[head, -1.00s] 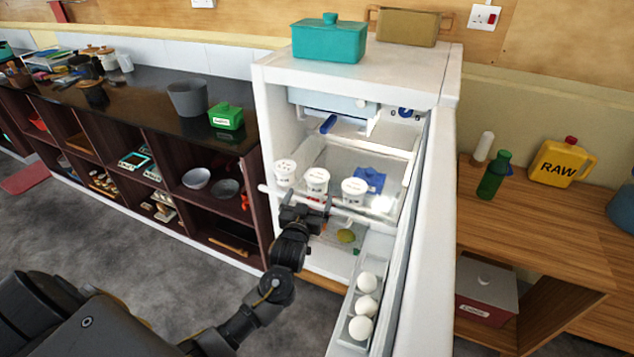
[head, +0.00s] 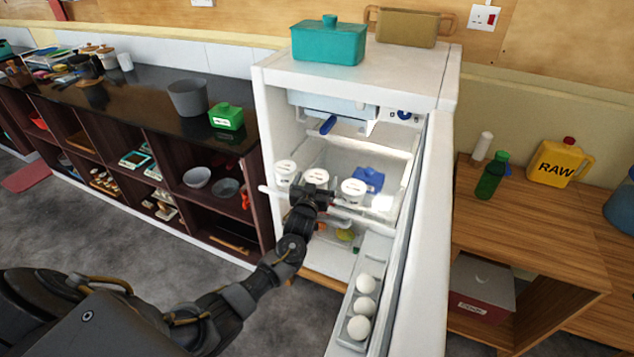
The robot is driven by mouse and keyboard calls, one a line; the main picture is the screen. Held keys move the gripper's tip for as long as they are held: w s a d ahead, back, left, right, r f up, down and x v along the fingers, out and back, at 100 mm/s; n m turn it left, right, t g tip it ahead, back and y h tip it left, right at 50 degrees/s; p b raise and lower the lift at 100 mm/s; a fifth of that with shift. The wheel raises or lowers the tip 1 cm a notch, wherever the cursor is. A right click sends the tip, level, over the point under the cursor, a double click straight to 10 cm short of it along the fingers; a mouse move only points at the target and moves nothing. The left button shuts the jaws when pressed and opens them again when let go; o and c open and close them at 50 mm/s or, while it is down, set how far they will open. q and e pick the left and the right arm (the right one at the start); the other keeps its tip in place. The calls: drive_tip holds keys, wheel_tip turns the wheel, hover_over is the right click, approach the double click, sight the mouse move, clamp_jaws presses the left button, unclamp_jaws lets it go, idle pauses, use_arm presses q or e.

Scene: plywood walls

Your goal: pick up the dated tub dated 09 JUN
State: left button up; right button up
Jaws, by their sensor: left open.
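Three white tubs stand in a row at the front of the fridge's middle shelf: a left tub (head: 286,172), a middle tub (head: 317,177) and a right tub (head: 353,189). Their lids carry small dark print, too small to read, so I cannot tell which is dated 09 JUN. My left gripper (head: 316,190) is open, right in front of the middle tub, and hides its lower part. I cannot tell whether it touches the tub. My right gripper is not in view.
The fridge door (head: 425,240) stands open on the right, with several eggs (head: 365,306) in its rack. A blue container (head: 369,179) sits behind the right tub. Dark shelving (head: 215,185) stands left of the fridge.

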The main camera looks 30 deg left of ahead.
use_arm(q)
drive_tip(key=c, duration=1.2)
drive_tip(key=shift+r+b, duration=0.15)
drive_tip(key=shift+b, duration=0.25)
drive_tip(key=b+v, duration=0.2)
drive_tip(key=v, duration=1.6)
drive_tip(key=shift+r, duration=0.1)
